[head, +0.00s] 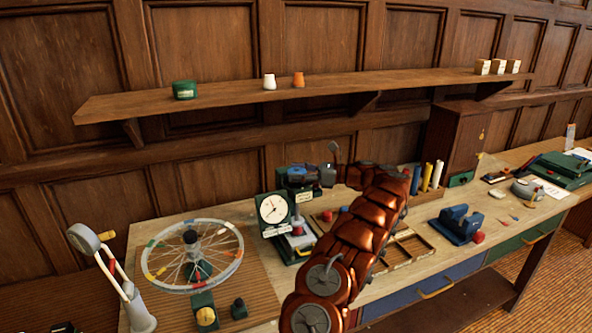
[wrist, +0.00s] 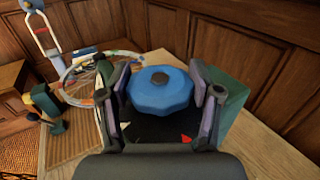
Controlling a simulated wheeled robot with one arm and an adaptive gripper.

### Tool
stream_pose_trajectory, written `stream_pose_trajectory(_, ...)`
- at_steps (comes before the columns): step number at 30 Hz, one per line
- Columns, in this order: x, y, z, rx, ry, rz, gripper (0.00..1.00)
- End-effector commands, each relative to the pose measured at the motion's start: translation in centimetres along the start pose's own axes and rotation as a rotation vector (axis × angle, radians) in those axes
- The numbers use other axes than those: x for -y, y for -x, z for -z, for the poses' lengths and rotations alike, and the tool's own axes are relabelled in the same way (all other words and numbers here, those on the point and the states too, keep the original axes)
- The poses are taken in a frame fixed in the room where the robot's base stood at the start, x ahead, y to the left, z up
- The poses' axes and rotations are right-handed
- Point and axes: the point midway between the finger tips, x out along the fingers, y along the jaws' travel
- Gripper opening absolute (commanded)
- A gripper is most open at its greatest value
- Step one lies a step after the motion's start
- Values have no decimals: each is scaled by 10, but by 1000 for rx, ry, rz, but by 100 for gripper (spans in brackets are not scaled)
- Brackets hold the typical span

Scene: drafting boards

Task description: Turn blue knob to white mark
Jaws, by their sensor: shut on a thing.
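The blue knob (wrist: 160,92) is a faceted disc with a dark round cap in the middle. It sits between the two fingers of my gripper (wrist: 161,104) in the wrist view, and the gripper is shut on it. In the head view, a small part of the blue knob (head: 297,171) shows at the top of a green press-like stand (head: 283,183) with a white round dial (head: 273,209). My gripper (head: 312,176) reaches in there from the right. I cannot make out a white mark in either view.
A spoked wheel (head: 239,246) lies to the left on a ribbed mat, beside a white lamp-like arm (head: 118,272). A wooden divided tray (head: 411,249) and a blue vise (head: 459,222) stand to the right. A shelf (head: 230,103) runs above along the panelled wall.

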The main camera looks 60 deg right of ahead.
Motion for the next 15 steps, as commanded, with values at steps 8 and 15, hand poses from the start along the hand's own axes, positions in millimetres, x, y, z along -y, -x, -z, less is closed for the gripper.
stream_pose_trajectory(8,1,1,-2,1,3,-50,29)
stream_pose_trajectory(15,1,1,-2,1,2,-88,29)
